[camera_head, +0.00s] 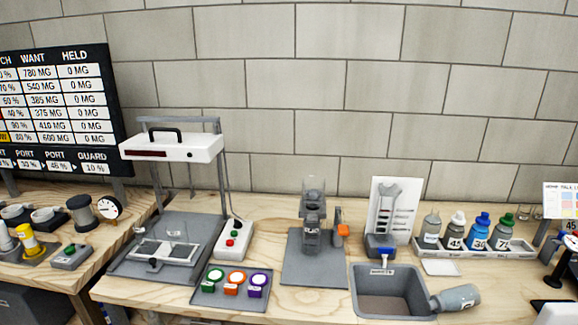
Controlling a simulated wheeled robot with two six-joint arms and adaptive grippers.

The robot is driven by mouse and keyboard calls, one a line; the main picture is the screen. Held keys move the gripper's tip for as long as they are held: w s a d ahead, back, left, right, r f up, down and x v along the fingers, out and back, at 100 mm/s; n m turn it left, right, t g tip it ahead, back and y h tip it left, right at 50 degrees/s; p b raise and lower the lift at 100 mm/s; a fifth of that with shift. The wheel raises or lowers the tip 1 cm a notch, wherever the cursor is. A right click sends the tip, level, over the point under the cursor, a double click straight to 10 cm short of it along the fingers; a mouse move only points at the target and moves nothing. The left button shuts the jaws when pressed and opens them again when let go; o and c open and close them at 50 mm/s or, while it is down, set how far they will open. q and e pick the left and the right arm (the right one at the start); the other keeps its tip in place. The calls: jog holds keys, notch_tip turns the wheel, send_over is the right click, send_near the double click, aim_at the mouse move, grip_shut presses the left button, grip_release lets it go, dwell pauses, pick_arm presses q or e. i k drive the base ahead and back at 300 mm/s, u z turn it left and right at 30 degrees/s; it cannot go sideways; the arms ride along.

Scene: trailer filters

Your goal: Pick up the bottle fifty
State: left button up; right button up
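Several small bottles stand upright in a light rack at the right: a grey one (431,229), a dark-bodied one with a whitish cap (453,232), a blue one (478,232) and a green-capped one (502,232). The bottle labels are too small to read surely, so I cannot tell which is bottle fifty.
A grey sink (390,276) is at the front right. A clear-topped device on a grey plate (314,268) stands mid-bench. A white-topped frame (170,148), a button box (233,240) and a tray of coloured pieces (230,301) are left. A board (60,110) hangs far left.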

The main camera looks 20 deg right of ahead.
aim_at(465, 296)
jog(key=z, duration=1)
jog(key=i, duration=1.05)
jog(key=z, duration=0.9)
